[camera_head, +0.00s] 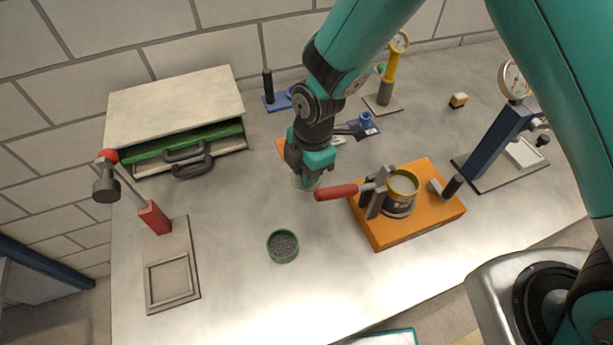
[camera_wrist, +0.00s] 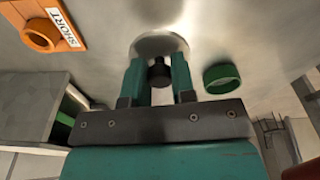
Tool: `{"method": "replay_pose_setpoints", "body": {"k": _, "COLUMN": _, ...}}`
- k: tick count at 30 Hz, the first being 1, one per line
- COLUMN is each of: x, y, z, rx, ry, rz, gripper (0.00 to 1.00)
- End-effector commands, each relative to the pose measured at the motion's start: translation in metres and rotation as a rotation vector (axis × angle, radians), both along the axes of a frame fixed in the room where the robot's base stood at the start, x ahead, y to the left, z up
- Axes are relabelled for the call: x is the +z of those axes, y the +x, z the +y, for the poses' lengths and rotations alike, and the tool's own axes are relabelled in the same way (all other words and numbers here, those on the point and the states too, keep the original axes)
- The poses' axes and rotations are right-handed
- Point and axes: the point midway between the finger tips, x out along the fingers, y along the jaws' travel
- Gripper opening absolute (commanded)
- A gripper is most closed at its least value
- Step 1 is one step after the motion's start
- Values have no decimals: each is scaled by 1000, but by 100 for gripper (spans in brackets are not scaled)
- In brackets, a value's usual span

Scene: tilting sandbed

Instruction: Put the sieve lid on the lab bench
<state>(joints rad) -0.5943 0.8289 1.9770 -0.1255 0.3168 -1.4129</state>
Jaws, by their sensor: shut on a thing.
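The sieve lid is a pale metallic disc with a black knob. In the wrist view, the lid (camera_wrist: 152,41) lies beyond my fingertips, and its knob is between them. My gripper (camera_wrist: 160,75) is shut on that knob. In the head view, my gripper (camera_head: 308,172) is low over the middle of the lab bench (camera_head: 225,290), with the lid's edge (camera_head: 301,186) showing just beneath it. I cannot tell whether the lid touches the bench. The green-rimmed sieve (camera_head: 283,246) holds grey grains and stands apart, nearer the front; it also shows in the wrist view (camera_wrist: 222,88).
An orange block (camera_head: 425,222) with a red-handled clamp and a yellow-topped can stands close right of my gripper. Dial stands (camera_head: 490,145) are at right. The bench front-left is clear.

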Motion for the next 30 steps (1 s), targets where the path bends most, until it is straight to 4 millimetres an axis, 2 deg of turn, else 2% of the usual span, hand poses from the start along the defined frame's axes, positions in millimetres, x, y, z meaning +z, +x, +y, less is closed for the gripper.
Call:
{"method": "replay_pose_setpoints", "body": {"k": 7, "x": -33, "y": -1, "z": 0, "rx": 1, "ry": -2, "rz": 1, "gripper": 1}}
{"method": "replay_pose_setpoints", "body": {"k": 19, "x": -41, "y": 0, "z": 0, "rx": 0, "ry": 0, "rz": 1, "gripper": 1}}
{"method": "replay_pose_setpoints", "body": {"k": 20, "x": -40, "y": 0, "z": 0, "rx": 0, "ry": 0, "rz": 0, "gripper": 29}}
{"method": "replay_pose_setpoints", "body": {"k": 21, "x": -39, "y": 0, "z": 0, "rx": 0, "ry": 0, "rz": 1, "gripper": 38}}
{"method": "replay_pose_setpoints", "body": {"k": 23, "x": -39, "y": 0, "z": 0, "rx": 0, "ry": 0, "rz": 1, "gripper": 50}}
{"method": "replay_pose_setpoints", "body": {"k": 30, "x": -39, "y": 0, "z": 0, "rx": 0, "ry": 0, "rz": 1, "gripper": 50}}
